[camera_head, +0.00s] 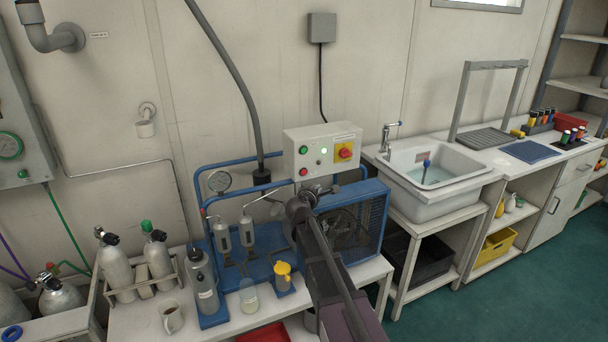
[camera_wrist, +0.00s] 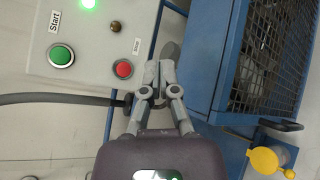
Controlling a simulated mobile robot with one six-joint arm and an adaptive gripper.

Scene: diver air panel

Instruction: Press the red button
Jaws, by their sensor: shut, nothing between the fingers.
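The red button (camera_head: 304,171) is a small round button low on the left of the white control box (camera_head: 322,140), below the green button (camera_head: 304,149). In the wrist view the red button (camera_wrist: 123,69) shows unobstructed, just left of my gripper (camera_wrist: 160,76), with a small label beside it. My gripper is shut and empty, its fingers pointing toward the box. In the head view my gripper (camera_head: 318,192) is just below and right of the red button. I cannot tell whether the fingertips touch the box; they do not cover the button.
A red knob on a yellow plate (camera_head: 345,151) sits on the box's right. The green Start button (camera_wrist: 61,55) and a lit green lamp (camera_wrist: 88,3) are nearby. Blue compressor framing (camera_head: 375,215) and a yellow-capped part (camera_head: 283,272) surround my arm. The sink (camera_head: 420,205) stands right.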

